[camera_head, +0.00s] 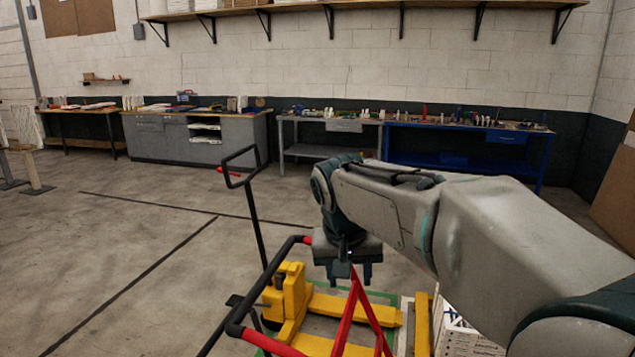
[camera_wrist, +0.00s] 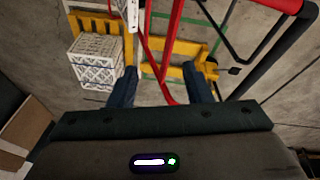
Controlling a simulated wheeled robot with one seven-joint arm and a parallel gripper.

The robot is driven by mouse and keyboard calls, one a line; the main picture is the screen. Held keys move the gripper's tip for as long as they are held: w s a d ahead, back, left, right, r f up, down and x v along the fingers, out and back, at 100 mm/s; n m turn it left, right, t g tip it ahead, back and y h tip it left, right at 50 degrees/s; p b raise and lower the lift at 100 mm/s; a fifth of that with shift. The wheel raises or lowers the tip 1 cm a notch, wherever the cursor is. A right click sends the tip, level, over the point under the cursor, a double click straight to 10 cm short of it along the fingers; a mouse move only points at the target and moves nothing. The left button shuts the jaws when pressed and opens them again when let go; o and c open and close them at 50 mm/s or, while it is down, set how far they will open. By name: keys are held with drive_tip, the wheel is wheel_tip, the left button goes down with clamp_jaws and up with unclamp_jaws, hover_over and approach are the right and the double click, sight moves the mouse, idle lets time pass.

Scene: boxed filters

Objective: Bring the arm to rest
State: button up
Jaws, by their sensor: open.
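My gripper (camera_head: 350,272) hangs at the end of my grey arm, pointing down, in the head view. It is above the yellow pallet jack and close to the red and black frame in the picture. In the wrist view its two dark fingers (camera_wrist: 157,88) are spread apart with nothing held between them. My arm reaches in from the right side of the head view, bent at the elbow. A red bar crosses the gap between the fingers in the wrist view, below them.
A yellow pallet jack (camera_head: 288,298) stands on the floor below. A red and black handle frame (camera_head: 268,268) rises near my gripper. A white patterned box (camera_wrist: 97,62) sits beside the jack. Workbenches (camera_head: 195,138) line the back wall.

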drive_tip(key=s+d+f, duration=0.4)
drive_tip(key=s+f, duration=0.1)
drive_tip(key=s, duration=0.4)
drive_tip(key=s+d+f+y, duration=0.1)
drive_tip(key=s+d+f, duration=0.4)
drive_tip(key=s, duration=0.4)
drive_tip(key=shift+s+d+n, duration=0.2)
drive_tip(key=shift+s+n, duration=0.1)
drive_tip(key=shift+c, duration=1)
drive_tip(key=shift+s, duration=0.1)
